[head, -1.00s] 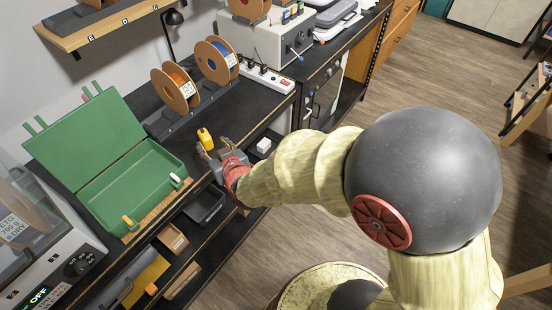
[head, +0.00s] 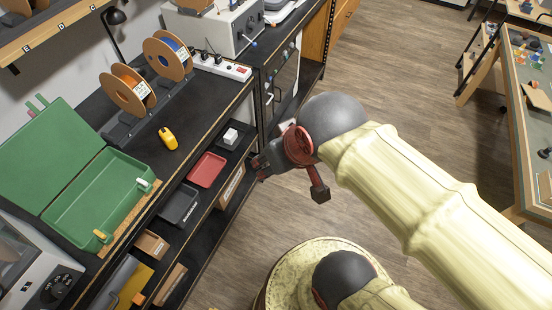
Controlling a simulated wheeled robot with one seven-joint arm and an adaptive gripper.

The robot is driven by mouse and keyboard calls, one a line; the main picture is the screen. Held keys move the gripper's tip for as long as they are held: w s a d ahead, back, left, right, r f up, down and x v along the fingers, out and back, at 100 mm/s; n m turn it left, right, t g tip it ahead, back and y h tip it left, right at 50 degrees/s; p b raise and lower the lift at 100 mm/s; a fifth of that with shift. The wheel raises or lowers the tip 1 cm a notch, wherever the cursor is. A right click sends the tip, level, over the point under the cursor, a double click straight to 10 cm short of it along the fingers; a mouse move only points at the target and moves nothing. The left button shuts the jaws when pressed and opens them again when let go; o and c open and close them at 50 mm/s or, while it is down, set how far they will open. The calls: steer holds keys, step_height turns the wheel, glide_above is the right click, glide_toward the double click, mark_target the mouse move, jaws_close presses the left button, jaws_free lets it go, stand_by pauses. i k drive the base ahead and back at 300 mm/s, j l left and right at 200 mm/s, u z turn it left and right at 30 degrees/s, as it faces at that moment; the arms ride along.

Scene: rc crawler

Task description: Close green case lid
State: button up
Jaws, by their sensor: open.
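The green case (head: 137,202) sits on the dark bench at the left in the head view. Its lid (head: 45,150) stands open, leaning back towards the wall, and the empty-looking inside shows. A pale latch and a yellow latch are on the front edge. My gripper (head: 287,178) is open and empty, off the bench's front edge and well to the right of the case. It touches neither the case nor the lid.
A yellow object (head: 168,138) lies on the bench right of the case. Spools (head: 129,91) stand behind it. A grey machine (head: 45,275) sits close to the case's left. Below are shelf trays, including a red one (head: 206,170).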

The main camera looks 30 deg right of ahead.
mark_target(40, 160)
steer(key=k+j+u, duration=0.15)
steer(key=u, duration=1)
